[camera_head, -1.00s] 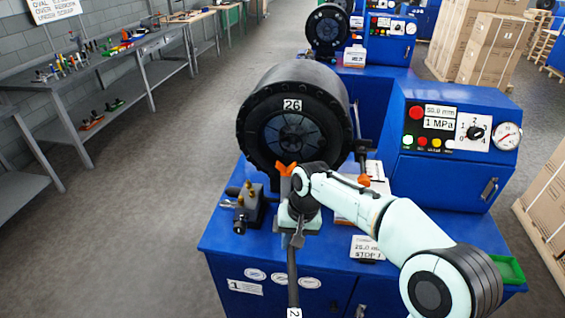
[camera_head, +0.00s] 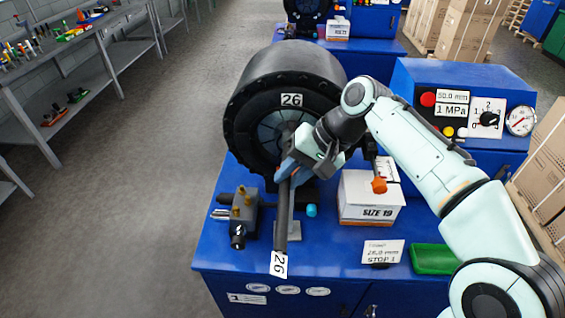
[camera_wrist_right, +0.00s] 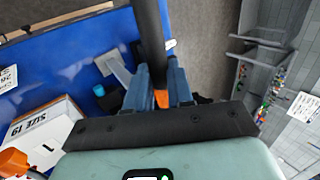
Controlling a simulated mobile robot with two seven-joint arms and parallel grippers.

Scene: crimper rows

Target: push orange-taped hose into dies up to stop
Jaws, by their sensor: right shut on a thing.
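The black hose (camera_head: 281,222) runs toward the crimper (camera_head: 300,80) marked 26, with a white 26 tag (camera_head: 279,264) at its near end. My right gripper (camera_head: 290,166) is shut on the hose in front of the dies (camera_head: 268,138). The hose also shows between the fingers in the right wrist view (camera_wrist_right: 151,38). A small orange patch (camera_wrist_right: 162,98) shows between the fingers there; it may be the tape. The hose's far end lies in front of or in the die opening; I cannot tell how deep. My left gripper is not in view.
A SIZE 19 box (camera_head: 370,200) stands right of the hose, near an orange-ended lever (camera_head: 379,185). A valve block (camera_head: 243,212) stands left. A card (camera_head: 383,251) and green tray (camera_head: 433,259) are at the front right. The control panel (camera_head: 465,110) is behind.

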